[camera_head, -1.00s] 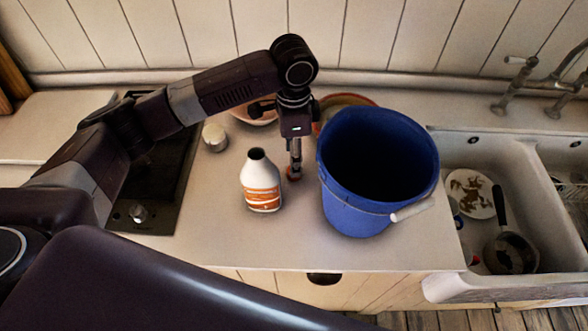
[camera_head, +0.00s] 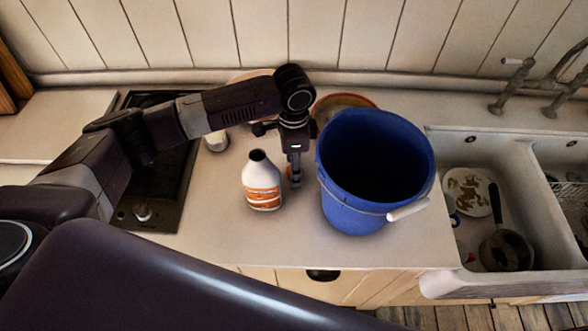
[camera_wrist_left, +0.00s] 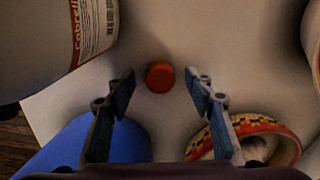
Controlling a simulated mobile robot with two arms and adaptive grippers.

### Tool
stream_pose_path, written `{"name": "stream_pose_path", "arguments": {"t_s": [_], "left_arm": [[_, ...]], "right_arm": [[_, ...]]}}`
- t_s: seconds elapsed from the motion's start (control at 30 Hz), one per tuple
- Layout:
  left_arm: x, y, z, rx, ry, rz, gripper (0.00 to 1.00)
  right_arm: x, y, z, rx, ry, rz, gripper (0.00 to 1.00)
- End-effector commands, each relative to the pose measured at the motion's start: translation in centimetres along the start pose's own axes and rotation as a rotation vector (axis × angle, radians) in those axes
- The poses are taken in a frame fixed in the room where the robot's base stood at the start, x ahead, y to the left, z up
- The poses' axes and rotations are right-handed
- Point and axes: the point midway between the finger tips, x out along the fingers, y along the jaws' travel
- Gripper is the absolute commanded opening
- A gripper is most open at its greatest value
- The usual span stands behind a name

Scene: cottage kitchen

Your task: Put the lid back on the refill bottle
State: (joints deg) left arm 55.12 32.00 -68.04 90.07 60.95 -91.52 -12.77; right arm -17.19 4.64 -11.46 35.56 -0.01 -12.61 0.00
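The refill bottle (camera_head: 262,182), white with an orange label and an open dark mouth, stands upright on the counter. It shows partly at the top left of the left wrist view (camera_wrist_left: 68,40). The small orange-red lid (camera_wrist_left: 160,77) lies on the counter to the right of the bottle; in the head view my gripper hides most of it. My left gripper (camera_head: 295,180) points down over the lid. In the left wrist view its two fingers (camera_wrist_left: 160,88) are spread, with the lid in line with the gap between them and no finger touching it. My right gripper is not in view.
A blue bucket (camera_head: 345,205) with a white handle grip stands close to the right of the gripper. A patterned bowl (camera_wrist_left: 214,140) is behind. A small pale container (camera_head: 216,142) and dark hob (camera_head: 165,185) are left. The sink (camera_head: 440,200) holds dishes. The counter front is clear.

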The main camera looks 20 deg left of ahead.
Motion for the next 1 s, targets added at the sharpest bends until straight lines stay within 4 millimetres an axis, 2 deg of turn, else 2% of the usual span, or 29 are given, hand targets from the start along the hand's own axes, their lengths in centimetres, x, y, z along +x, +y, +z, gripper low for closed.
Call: {"name": "stream_pose_path", "arguments": {"t_s": [0.03,0.23,0.57,0.73,0.87,1.0], "left_arm": [[0.0,0.0,0.0,0.000,0.000,0.000,0.43],[0.0,0.0,0.0,0.000,0.000,0.000,0.21],[-0.1,0.0,0.0,-0.001,0.000,0.000,0.20],[-0.8,-0.1,0.0,-0.001,0.002,-0.002,0.20],[-2.3,-0.1,-0.1,-0.001,0.004,-0.003,0.20],[-5.2,-0.2,-0.1,0.000,0.005,-0.004,0.20]], "right_arm": [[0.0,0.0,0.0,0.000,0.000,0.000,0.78],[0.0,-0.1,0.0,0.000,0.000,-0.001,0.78],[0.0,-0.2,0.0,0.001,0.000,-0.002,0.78],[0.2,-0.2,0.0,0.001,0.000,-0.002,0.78],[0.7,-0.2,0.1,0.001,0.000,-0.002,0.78],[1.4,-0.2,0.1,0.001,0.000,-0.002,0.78]]}}
